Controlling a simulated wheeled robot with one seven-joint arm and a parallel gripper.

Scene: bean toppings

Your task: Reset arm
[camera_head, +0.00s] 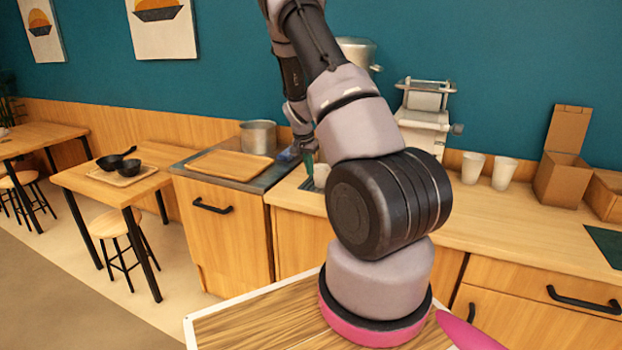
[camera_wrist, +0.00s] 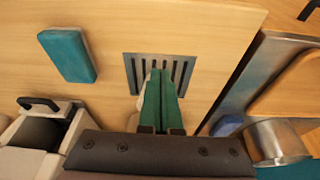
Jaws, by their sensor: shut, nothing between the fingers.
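My gripper (camera_head: 308,160) is at the end of my arm, low over the counter beside the steel-topped station. In the wrist view its green fingers (camera_wrist: 161,103) are shut with nothing between them. They point down over a dark slotted grate (camera_wrist: 181,72) set in the counter. A pale cup (camera_head: 321,175) stands right by the fingertips in the head view. In the wrist view the fingers largely hide it, and I cannot tell whether they touch it. My forearm hides part of the counter in the head view.
A metal pot (camera_head: 258,137) and a wooden tray (camera_head: 229,165) stand left of my gripper. A teal block (camera_wrist: 68,56) lies on the counter. A grey machine (camera_head: 425,118), two white cups (camera_head: 472,167) and cardboard boxes (camera_head: 562,170) stand to the right. The front counter is mostly clear.

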